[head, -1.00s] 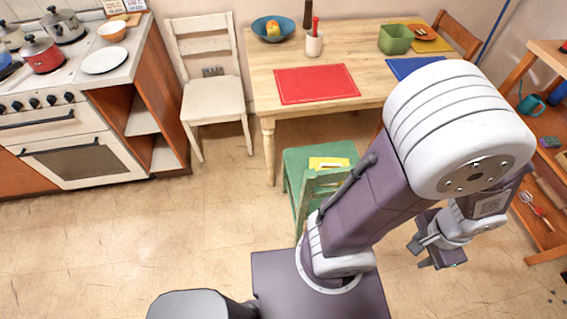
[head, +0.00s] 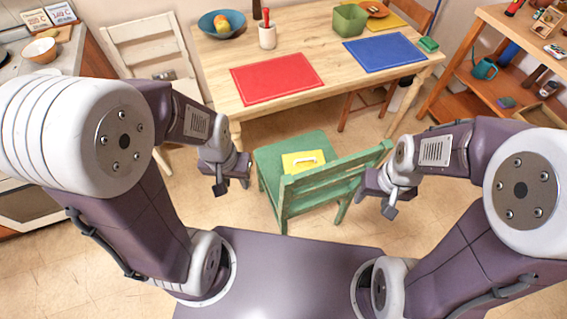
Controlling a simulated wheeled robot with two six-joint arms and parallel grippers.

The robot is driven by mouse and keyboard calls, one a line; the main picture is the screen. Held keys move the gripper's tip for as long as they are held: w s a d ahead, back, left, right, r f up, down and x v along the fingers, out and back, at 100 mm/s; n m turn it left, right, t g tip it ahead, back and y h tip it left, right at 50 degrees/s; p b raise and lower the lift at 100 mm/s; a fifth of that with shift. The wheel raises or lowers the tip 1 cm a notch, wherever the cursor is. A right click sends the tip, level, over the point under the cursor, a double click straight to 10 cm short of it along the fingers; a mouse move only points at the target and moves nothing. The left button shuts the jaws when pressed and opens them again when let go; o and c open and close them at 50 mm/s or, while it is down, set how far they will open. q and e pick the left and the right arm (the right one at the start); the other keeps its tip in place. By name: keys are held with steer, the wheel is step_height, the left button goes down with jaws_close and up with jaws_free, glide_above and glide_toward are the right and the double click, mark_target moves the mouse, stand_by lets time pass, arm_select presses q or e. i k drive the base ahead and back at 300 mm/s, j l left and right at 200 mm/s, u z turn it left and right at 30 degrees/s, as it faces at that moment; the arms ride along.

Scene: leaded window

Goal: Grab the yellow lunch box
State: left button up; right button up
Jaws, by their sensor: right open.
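The yellow lunch box (head: 303,161) with a pale handle lies on the seat of the green chair (head: 268,160), in the middle of the head view. The chair's slatted back stands partly between it and me. My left gripper (head: 231,185) is to the left of the chair, apart from it; its fingers look spread and empty. My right gripper (head: 376,200) is to the right of the chair back, open and empty. Neither gripper touches the lunch box.
The wooden table (head: 330,50) behind the chair carries a red mat (head: 277,78), a blue mat (head: 385,52), a blue bowl (head: 221,24) and a green container (head: 349,19). A white chair (head: 155,45) stands left. A wooden shelf (head: 480,92) stands right.

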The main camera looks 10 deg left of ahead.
mark_target(295, 163)
steer(key=i+j+z, duration=0.1)
steer(key=j+z, duration=0.2)
steer(key=i+j+z, duration=0.1)
steer(key=j+z, duration=0.2)
steer(key=i+j+z, duration=0.1)
steer(key=j+z, duration=0.2)
